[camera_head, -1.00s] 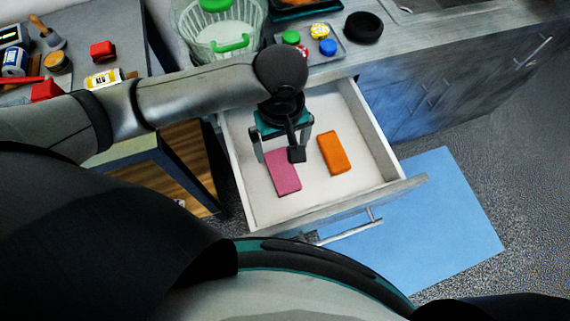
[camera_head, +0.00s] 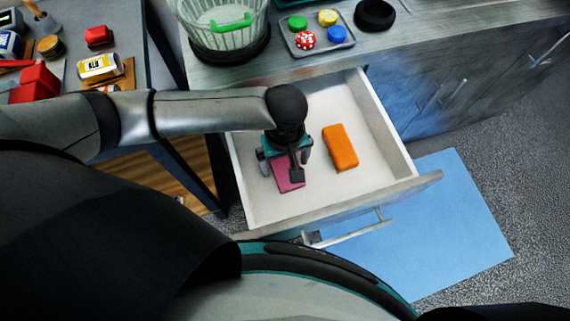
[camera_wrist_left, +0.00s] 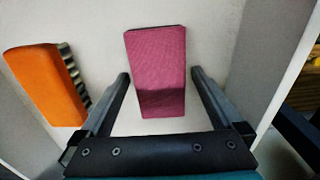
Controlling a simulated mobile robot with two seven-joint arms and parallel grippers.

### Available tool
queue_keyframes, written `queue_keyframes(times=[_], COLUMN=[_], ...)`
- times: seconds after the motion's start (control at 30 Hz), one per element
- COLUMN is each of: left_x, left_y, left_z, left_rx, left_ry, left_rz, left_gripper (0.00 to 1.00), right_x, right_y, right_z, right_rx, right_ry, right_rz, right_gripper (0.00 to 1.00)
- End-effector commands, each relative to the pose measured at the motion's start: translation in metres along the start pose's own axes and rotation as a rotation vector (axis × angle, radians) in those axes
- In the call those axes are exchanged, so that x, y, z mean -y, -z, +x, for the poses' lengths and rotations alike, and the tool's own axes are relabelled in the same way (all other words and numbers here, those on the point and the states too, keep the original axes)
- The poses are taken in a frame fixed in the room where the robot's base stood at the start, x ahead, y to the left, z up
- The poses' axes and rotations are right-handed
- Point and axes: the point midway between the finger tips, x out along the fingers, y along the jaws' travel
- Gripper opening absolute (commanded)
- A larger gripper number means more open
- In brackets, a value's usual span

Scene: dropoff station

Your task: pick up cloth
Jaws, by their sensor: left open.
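A pink block-shaped cloth (camera_head: 290,184) lies flat in the open drawer (camera_head: 256,204), partly hidden under my left gripper. It shows more fully in the left wrist view (camera_wrist_left: 156,60). My left gripper (camera_head: 287,172) is open and points down into the drawer over the pink cloth. In the left wrist view, its two fingers (camera_wrist_left: 160,76) stand on either side of the pink cloth's near part, with visible gaps. I cannot tell how far the tips are above the drawer floor. My right gripper is not in view.
An orange block (camera_head: 340,147) lies right of the gripper in the drawer; it shows at left in the wrist view (camera_wrist_left: 45,84). Drawer walls surround the gripper. A glass basket (camera_head: 225,35) and a tray (camera_head: 322,41) of colored items stand on the counter behind.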

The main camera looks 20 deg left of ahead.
Motion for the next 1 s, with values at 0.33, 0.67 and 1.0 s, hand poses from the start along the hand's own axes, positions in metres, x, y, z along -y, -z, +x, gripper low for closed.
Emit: queue_keyframes(times=[0.33,0.67,1.0], left_x=[-0.0004,-0.0003,-0.0002], left_y=[-0.0002,-0.0003,-0.0002], left_z=[-0.0011,-0.0011,-0.0012], left_rx=[0.0,0.001,0.001], left_ry=[-0.001,0.0,0.0], left_rz=[0.001,0.001,0.0], left_gripper=[0.75,0.38,0.12], right_x=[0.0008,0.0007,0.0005], right_y=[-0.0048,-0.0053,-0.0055], right_z=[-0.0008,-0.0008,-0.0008], right_rx=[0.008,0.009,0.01], right_ry=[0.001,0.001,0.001], right_rz=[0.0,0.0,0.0], right_gripper=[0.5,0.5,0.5])
